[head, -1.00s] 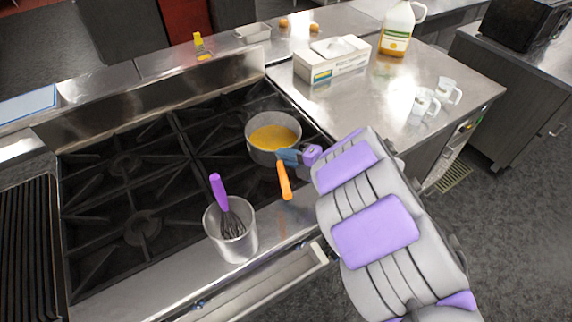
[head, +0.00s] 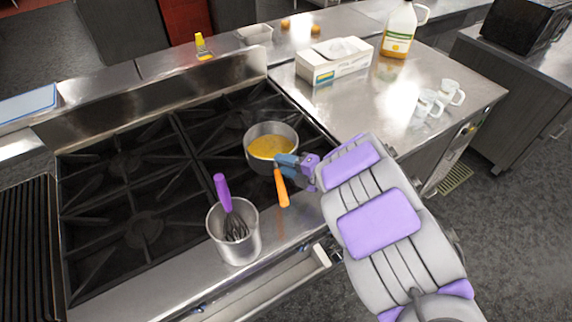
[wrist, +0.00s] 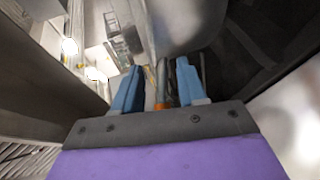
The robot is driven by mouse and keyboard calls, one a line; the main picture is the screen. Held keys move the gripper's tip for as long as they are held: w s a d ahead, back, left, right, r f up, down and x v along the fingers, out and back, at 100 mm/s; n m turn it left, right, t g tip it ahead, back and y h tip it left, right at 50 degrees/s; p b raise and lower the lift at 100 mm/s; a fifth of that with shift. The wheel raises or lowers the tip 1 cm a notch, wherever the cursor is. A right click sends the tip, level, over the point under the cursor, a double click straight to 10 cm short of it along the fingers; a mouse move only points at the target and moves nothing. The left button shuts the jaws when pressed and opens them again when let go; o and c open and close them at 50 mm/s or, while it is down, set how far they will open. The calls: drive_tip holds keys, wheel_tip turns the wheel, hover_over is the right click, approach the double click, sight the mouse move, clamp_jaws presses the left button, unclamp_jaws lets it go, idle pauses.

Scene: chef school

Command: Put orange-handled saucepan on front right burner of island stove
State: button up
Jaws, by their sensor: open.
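The steel saucepan (head: 259,156) holds yellow liquid and stands on the right part of the black stove grates (head: 185,170). I cannot tell exactly how its base sits over a burner. Its orange handle (head: 281,188) points toward the front edge of the stove. My gripper (head: 283,162) is at the handle, close against the pan's right front side. In the wrist view the two blue fingers of my gripper (wrist: 157,90) stand apart, with the handle (wrist: 161,88) between them. The grip points are partly hidden in the head view.
A steel pot (head: 236,246) with a purple-handled whisk (head: 224,192) stands at the stove's front edge, left of the handle. The counter right of the stove holds a tissue box (head: 333,68), a jug (head: 398,32) and white cups (head: 450,92). The left grates are clear.

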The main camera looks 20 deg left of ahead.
drive_tip(key=shift+a, duration=0.15)
drive_tip(key=p+v, duration=0.1)
drive_tip(key=v, duration=1.1)
drive_tip(key=shift+p, duration=0.3)
